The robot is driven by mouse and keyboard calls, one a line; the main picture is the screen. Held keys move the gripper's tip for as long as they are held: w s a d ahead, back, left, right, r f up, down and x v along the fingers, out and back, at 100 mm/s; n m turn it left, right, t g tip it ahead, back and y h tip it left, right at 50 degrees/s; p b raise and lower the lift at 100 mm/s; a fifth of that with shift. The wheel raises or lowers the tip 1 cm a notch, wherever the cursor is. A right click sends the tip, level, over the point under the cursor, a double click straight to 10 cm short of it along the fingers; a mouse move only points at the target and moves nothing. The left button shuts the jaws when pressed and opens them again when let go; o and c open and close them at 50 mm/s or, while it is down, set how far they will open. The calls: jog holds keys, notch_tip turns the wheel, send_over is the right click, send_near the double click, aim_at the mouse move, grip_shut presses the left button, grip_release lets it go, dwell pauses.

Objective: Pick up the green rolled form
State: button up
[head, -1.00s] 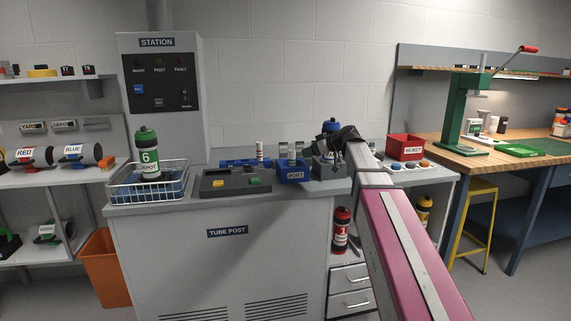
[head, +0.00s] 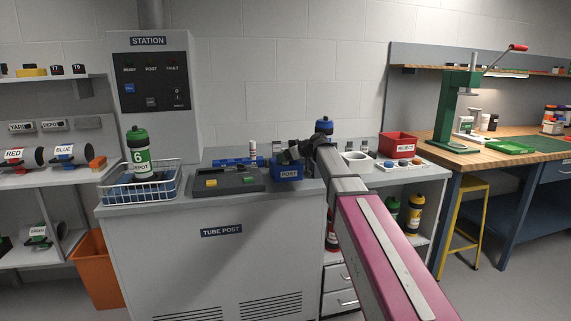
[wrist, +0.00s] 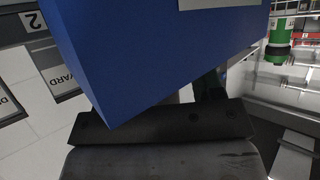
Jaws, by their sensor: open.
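I cannot make out a green rolled form for certain. In the wrist view the PORT box (wrist: 150,45) fills the upper middle, very close, and covers most of the fingers. My gripper is open; I see nothing held, though the space between the fingers is mostly hidden.
A wire basket (head: 115,188) with the green number 6 bottle (head: 139,152) is on the left. A blue-capped bottle (head: 324,126), a pale two-hole block (head: 356,160) and a red REJECT bin (head: 399,145) are to the right.

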jog(key=c, duration=1)
jog(key=shift+r, duration=0.1)
